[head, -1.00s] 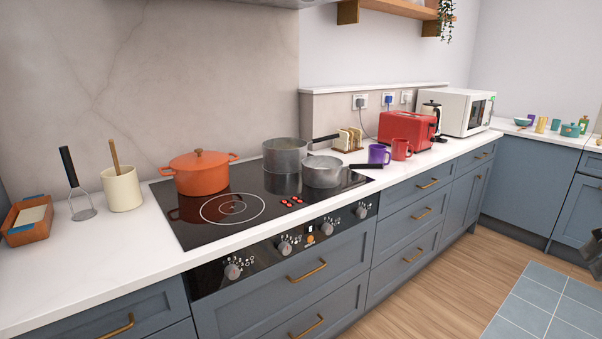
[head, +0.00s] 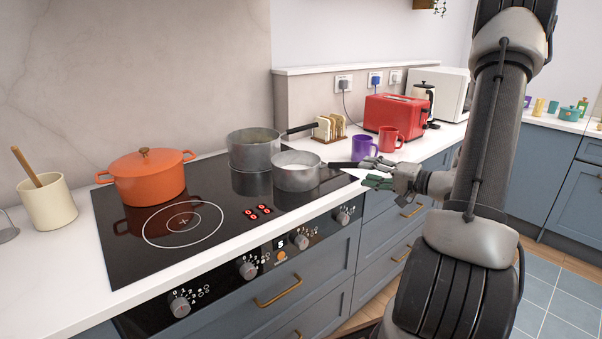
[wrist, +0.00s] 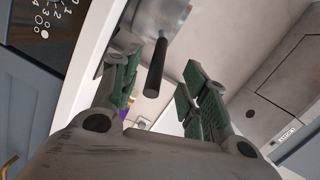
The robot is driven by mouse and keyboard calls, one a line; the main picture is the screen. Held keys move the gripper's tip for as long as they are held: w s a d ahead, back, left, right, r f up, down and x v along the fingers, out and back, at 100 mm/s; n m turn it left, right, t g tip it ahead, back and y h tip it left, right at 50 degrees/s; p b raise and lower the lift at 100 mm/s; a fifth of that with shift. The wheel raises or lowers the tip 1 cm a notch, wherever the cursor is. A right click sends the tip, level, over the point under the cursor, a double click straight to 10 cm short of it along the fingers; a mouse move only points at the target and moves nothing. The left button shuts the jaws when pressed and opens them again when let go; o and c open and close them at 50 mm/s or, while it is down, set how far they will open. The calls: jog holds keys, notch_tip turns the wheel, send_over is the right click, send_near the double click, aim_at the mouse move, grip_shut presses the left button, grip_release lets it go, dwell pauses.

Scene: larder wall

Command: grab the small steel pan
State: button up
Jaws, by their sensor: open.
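The small steel pan (head: 297,172) sits at the front right of the black hob, its dark handle pointing right over the counter. My gripper (head: 372,172) is open at the handle's end. In the wrist view the black handle (wrist: 156,68) lies between the two open green-padded fingers of my gripper (wrist: 160,88), apart from both. The pan's steel body (wrist: 162,18) shows at the top of that view, partly cut off.
A larger steel pot (head: 253,150) stands just behind the small pan, its handle also pointing right. An orange casserole (head: 147,178) is on the hob's left. A purple mug (head: 364,147), a red mug (head: 389,139) and a toast rack (head: 330,128) stand behind my gripper.

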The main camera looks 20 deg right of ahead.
aim_at(352, 165)
jog(key=x, duration=0.2)
jog(key=d+x, duration=0.1)
jog(key=x, duration=0.4)
jog(key=shift+w+r, duration=0.1)
jog(key=shift+w, duration=0.45)
jog(key=shift+c, duration=0.3)
grip_shut()
